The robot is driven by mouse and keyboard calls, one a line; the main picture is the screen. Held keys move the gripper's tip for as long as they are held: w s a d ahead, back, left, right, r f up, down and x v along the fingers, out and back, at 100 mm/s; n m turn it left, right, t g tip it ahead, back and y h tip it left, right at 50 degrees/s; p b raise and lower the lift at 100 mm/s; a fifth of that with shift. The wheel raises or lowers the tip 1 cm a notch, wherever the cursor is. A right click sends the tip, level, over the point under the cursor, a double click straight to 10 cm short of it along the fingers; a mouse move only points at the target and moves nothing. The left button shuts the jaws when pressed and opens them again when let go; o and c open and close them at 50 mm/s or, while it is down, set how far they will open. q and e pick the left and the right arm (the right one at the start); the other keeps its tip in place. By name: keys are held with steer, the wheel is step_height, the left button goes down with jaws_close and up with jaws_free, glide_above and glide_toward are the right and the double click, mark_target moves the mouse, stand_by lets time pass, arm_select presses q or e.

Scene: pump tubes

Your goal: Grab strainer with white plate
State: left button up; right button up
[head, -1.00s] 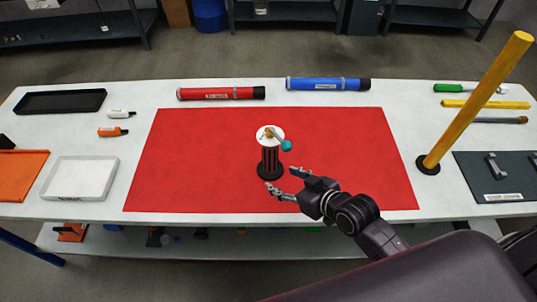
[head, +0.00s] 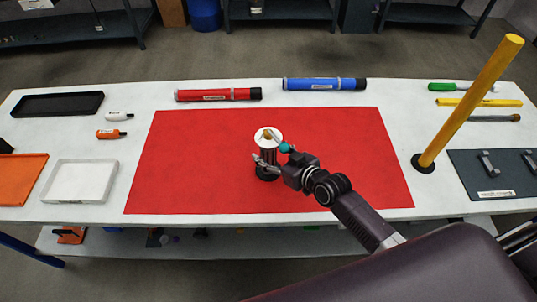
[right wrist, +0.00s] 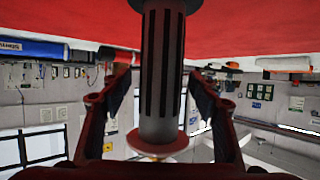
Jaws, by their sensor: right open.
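The strainer (head: 269,152) stands upright on the red mat (head: 200,160), a dark slotted cylinder on a black round base. Its white plate (head: 262,133) is on top, with a small brass piece and a teal knob (head: 285,147). My right gripper (head: 262,164) is at the strainer, coming in from the right, and hides part of its body. In the right wrist view, which is upside down, the strainer (right wrist: 158,75) stands between the two open fingers (right wrist: 157,92), with a gap on each side. My left gripper is not in view.
A red tube (head: 218,95) and a blue tube (head: 320,84) lie behind the mat. A tall yellow post (head: 470,103) stands at the right. A white tray (head: 80,181) and a black tray (head: 58,104) are at the left. The mat around the strainer is clear.

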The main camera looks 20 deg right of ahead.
steer(key=shift+w+a+f, duration=0.15)
steer(key=shift+w, duration=0.15)
steer(key=c, duration=1.5)
jaws_close()
